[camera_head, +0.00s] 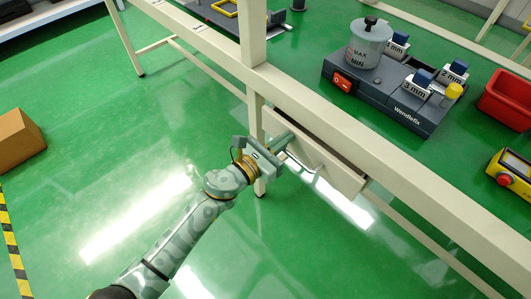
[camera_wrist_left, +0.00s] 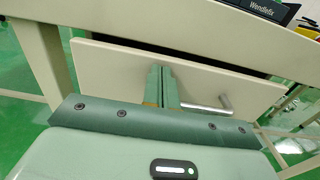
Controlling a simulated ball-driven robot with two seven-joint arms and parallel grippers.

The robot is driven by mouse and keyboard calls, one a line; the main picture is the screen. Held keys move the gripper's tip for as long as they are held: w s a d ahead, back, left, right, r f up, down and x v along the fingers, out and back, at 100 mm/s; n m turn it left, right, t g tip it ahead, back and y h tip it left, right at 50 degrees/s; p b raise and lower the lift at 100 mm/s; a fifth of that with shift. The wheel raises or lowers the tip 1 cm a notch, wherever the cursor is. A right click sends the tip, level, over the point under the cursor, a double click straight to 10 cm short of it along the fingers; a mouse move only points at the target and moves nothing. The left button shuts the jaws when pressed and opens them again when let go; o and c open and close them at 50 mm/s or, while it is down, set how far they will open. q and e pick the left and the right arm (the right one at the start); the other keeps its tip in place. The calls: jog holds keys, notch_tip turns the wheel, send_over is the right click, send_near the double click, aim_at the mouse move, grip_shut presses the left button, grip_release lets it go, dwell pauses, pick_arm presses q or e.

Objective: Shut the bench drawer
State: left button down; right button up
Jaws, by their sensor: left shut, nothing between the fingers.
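The bench drawer (camera_head: 343,177) hangs under the bench top at the middle of the head view, with a cream front and a bar handle (camera_head: 303,165). A dark gap shows above its front, so it stands partly out. In the left wrist view the drawer front (camera_wrist_left: 115,68) fills the middle, with the handle (camera_wrist_left: 215,105) to the right of the fingers. My left gripper (camera_head: 286,140) is shut and empty, its fingertips at the drawer front, left of the handle. Whether they touch it I cannot tell. My right gripper is not in view.
The bench frame (camera_head: 255,75) has a leg just left of the drawer. On the bench stand a grey Wendlefix device (camera_head: 400,118), a red bin (camera_head: 505,100) and a yellow box with a red button (camera_head: 510,172). A cardboard box (camera_head: 18,140) lies far left. The green floor before the drawer is clear.

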pick_arm(q)
jog(key=x, duration=0.3)
jog(key=shift+r+b, duration=0.25)
jog(key=shift+b, duration=0.1)
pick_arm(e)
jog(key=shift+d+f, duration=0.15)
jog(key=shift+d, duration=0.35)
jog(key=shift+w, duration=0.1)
